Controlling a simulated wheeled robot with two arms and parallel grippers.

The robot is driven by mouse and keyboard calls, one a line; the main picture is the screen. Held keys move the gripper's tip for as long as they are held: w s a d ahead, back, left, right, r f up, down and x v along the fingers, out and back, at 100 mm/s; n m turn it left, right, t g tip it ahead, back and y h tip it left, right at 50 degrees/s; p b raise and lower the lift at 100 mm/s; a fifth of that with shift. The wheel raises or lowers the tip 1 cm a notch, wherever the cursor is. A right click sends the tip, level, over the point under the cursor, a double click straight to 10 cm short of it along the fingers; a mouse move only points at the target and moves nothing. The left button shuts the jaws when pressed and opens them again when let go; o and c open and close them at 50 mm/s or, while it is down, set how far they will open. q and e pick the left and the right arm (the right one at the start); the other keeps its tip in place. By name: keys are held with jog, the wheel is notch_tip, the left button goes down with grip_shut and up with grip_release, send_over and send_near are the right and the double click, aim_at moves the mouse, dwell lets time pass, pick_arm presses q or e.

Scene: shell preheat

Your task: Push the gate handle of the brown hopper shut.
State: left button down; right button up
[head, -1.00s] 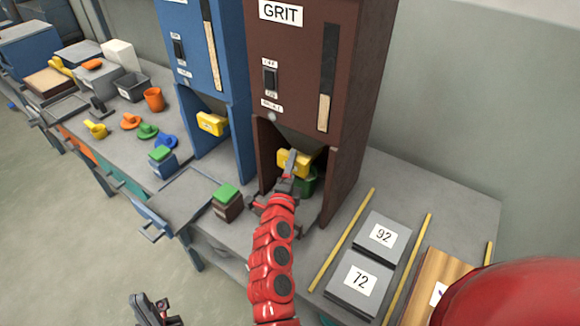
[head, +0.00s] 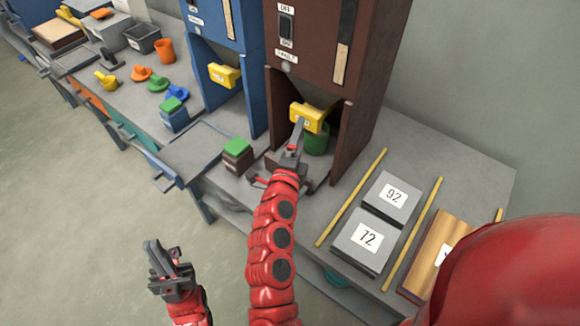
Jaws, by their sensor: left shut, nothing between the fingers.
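The brown hopper (head: 312,50) stands at the back of the bench. Its yellow gate handle (head: 312,117) sticks out below the body, above the chute opening. My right gripper (head: 299,126) is in front of the handle. Its fingers look shut, and their tips overlap the handle's lower left part; whether they touch it I cannot tell. The wrist hides part of the space below. My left gripper (head: 164,258) is shut and empty, low at the left, in front of the bench and away from the hopper.
A green cup (head: 317,140) stands under the brown hopper. A blue hopper (head: 213,60) with its own yellow handle (head: 224,75) is at left. A green-topped block (head: 237,155) is close to my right wrist. Grey plates (head: 366,240) and yellow rods lie at right.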

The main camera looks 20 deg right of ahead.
jog(key=b+v, duration=0.1)
jog(key=v, duration=0.9)
jog(key=shift+s+a, duration=0.15)
jog(key=shift+s, duration=0.15)
